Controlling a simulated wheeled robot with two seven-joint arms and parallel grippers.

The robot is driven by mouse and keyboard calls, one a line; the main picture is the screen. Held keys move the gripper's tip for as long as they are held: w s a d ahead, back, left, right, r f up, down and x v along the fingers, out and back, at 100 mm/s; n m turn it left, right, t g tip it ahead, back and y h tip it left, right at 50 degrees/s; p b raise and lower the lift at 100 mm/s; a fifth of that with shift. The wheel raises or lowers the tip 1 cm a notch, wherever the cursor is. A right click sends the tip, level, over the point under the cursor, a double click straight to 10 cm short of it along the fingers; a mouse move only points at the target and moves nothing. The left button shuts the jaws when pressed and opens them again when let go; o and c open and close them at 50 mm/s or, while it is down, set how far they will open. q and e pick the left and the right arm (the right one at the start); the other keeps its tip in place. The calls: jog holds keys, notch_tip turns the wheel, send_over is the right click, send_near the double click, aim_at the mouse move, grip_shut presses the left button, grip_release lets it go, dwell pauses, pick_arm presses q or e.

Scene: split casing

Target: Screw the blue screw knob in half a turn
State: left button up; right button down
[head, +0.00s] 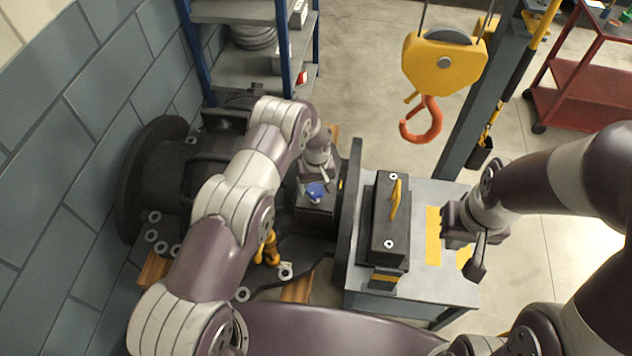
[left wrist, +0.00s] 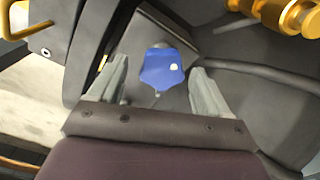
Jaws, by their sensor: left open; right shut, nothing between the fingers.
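The blue screw knob (head: 316,192) sits on a dark block of the casing, beside the casing's flange. In the left wrist view the knob (left wrist: 161,70) shows whole, star-shaped with a small pale spot. My left gripper (head: 318,178) is over the knob and open. In the left wrist view its two grey fingers lie on either side of the knob, with a gap on each side; I cannot tell how deep they reach. My right gripper (head: 462,228) is shut and empty above the grey table, away from the knob.
A dark box with a yellow handle (head: 390,222) stands on the grey table (head: 420,287). An orange hook (head: 425,122) hangs from a yellow hoist (head: 443,62) behind it. Brass fittings (head: 268,248) stand on the casing (head: 170,178). A shelf and red cart are farther back.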

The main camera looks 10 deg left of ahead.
pick_arm(q)
jog(key=shift+f, duration=0.15)
jog(key=shift+a, duration=0.15)
jog(key=shift+c, duration=0.9)
jog(key=c, duration=0.9)
jog(key=shift+o, duration=0.2)
jog(key=shift+f+m+b, duration=0.2)
jog(key=shift+m+b, duration=0.2)
jog(key=shift+b, duration=0.35)
jog(key=m+b, duration=0.4)
jog(key=b, duration=0.1)
jog(key=shift+f+m+b, duration=0.1)
jog(key=shift+m+b, duration=0.2)
jog(key=shift+m, duration=0.1)
jog(key=m+b, duration=0.2)
jog(key=m, duration=0.1)
jog(key=shift+m+b, duration=0.3)
jog(key=shift+b, duration=0.05)
jog(key=shift+r+m+b, duration=0.25)
jog(key=shift+m+b, duration=0.55)
jog(key=shift+m, duration=0.8)
